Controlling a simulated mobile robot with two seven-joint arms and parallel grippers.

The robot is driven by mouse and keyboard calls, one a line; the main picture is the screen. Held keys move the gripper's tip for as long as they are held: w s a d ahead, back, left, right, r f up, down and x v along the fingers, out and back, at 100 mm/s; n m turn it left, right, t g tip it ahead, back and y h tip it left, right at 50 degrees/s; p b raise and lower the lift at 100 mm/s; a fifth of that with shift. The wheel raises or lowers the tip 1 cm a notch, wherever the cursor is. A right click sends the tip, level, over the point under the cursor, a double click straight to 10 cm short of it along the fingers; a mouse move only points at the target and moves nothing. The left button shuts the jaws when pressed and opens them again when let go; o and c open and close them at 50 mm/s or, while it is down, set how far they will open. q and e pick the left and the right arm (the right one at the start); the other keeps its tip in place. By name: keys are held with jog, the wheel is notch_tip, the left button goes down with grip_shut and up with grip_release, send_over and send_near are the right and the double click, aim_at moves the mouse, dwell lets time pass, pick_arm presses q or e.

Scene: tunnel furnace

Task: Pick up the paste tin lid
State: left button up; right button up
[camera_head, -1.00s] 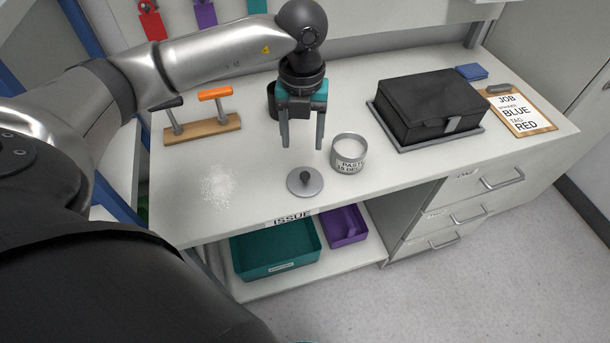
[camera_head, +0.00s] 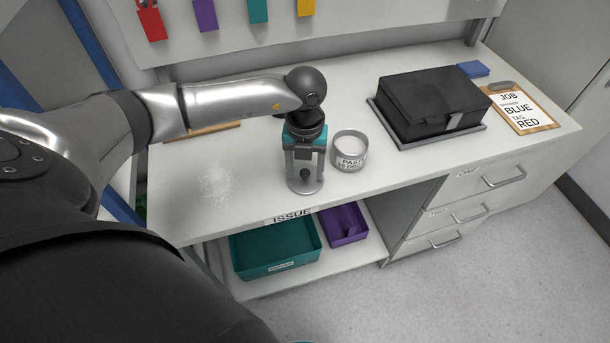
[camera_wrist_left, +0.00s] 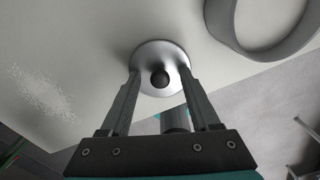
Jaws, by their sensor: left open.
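The paste tin lid (camera_head: 305,187) is a round grey metal disc with a dark knob, lying flat on the bench. It also shows in the left wrist view (camera_wrist_left: 150,53), with its knob between my fingers. My left gripper (camera_head: 304,178) is open above the lid, pointing down, one finger on each side of the knob. In the left wrist view the fingers (camera_wrist_left: 161,80) stand apart from the knob. The open paste tin (camera_head: 349,152), a labelled grey can with white contents, stands just right of the gripper. My right gripper is not in view.
A black box (camera_head: 430,100) on a tray stands to the right, beside a clipboard (camera_head: 523,108). White powder (camera_head: 216,184) lies left of the lid. A teal bin (camera_head: 275,250) and a purple bin (camera_head: 343,226) sit on the shelf below.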

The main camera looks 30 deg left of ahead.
pick_arm(q)
grip_shut()
dwell(0.4)
jog(key=shift+r, duration=0.1)
